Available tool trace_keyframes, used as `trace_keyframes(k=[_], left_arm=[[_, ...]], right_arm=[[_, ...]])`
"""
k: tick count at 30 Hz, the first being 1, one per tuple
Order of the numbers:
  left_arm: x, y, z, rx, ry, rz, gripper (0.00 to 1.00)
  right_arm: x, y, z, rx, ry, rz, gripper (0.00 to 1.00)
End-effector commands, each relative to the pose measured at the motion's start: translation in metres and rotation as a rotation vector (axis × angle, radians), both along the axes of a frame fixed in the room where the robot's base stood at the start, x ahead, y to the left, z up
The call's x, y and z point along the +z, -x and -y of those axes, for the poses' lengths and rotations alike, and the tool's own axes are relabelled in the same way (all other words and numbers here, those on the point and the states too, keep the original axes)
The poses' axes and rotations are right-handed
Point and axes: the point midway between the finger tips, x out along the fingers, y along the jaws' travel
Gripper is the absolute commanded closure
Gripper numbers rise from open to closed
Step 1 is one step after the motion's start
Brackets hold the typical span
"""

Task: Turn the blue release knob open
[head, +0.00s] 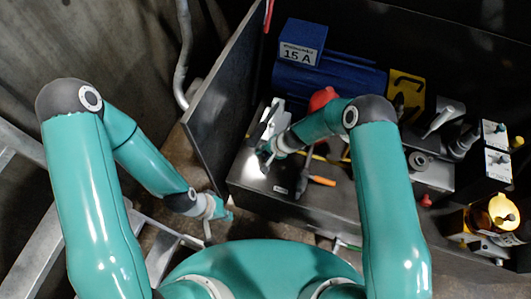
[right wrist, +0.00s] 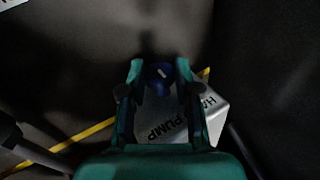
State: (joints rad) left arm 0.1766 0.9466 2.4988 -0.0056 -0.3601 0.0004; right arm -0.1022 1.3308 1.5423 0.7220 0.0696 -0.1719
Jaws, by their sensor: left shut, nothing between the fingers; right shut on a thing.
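The blue release knob (right wrist: 160,76) shows in the right wrist view, with a pale mark on its top. It sits at the end of a grey block lettered "HAND PUMP" (right wrist: 175,122). My right gripper (right wrist: 159,70) has one finger on each side of the knob and is shut on it. In the head view my right gripper (head: 264,156) is down at the near end of the pale pump (head: 268,122), and I cannot make out the knob there. My left gripper (head: 212,218) is shut and empty, low outside the dark cabinet, apart from the pump.
A dark panel (head: 222,110) stands upright left of the pump. A blue motor marked "15 A" (head: 325,75) is behind it. Valves and a yellow-capped part (head: 500,208) stand at the far right.

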Motion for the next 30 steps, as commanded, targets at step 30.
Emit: trace_keyframes(k=[30], left_arm=[[-0.163, 0.0, 0.0, 0.0, 0.0, 0.0, 1.0]], right_arm=[[-0.012, -0.005, 0.006, -0.012, -0.128, 0.049, 1.0]])
